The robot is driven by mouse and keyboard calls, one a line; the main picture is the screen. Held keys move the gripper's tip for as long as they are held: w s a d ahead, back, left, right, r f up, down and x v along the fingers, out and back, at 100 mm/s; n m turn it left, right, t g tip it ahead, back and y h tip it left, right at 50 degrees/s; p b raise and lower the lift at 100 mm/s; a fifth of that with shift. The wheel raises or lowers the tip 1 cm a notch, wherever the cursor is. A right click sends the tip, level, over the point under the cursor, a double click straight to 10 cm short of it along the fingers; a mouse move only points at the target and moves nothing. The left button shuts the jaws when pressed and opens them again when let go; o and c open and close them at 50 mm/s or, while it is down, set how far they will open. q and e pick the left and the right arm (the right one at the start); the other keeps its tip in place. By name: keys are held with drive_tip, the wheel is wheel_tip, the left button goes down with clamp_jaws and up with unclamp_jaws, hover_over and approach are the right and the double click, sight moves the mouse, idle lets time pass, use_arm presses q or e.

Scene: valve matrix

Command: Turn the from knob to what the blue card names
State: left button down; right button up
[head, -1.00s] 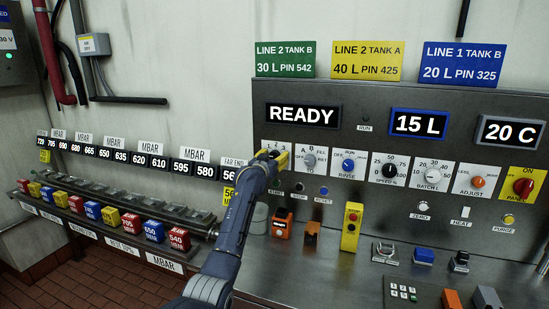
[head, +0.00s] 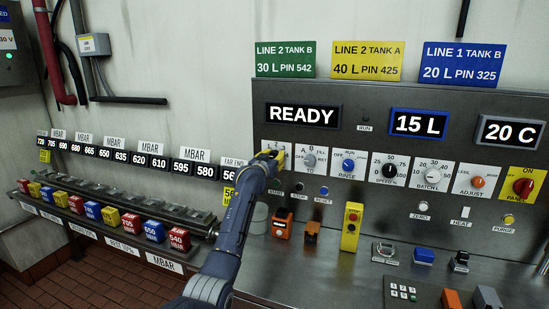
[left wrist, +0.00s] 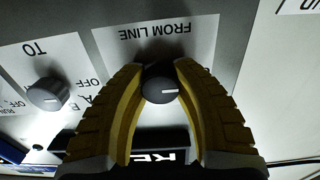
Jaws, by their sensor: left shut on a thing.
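The blue card (head: 461,64) stands on top of the panel at the right and reads "LINE 1 TANK B, 20 L PIN 325". The from knob (left wrist: 160,88) is a dark round knob with a white pointer line, on a white plate (left wrist: 202,40) marked "FROM LINE", upside down in the left wrist view. My left gripper (head: 272,158) is at this knob, its yellow fingers (left wrist: 158,92) on both sides of it and shut on it. In the head view the gripper hides the knob. My right gripper is not in view.
The grey TO knob (left wrist: 47,94) sits beside the from knob. The panel (head: 400,225) also bears the rinse knob (head: 348,166), speed knob (head: 389,171) and batch knob (head: 432,171). Displays read READY (head: 303,115), 15 L (head: 416,123) and 20 C (head: 511,132). Colored blocks (head: 128,223) line the left rail.

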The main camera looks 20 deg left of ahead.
use_arm(q)
drive_tip(key=shift+f, duration=0.1)
drive_tip(key=m, duration=0.4)
drive_tip(key=shift+a+m, duration=0.1)
drive_tip(key=shift+m, duration=2.1)
drive_tip(key=c, duration=0.9)
unclamp_jaws()
drive_tip(key=s, duration=1.2)
drive_tip(key=shift+a, duration=0.35)
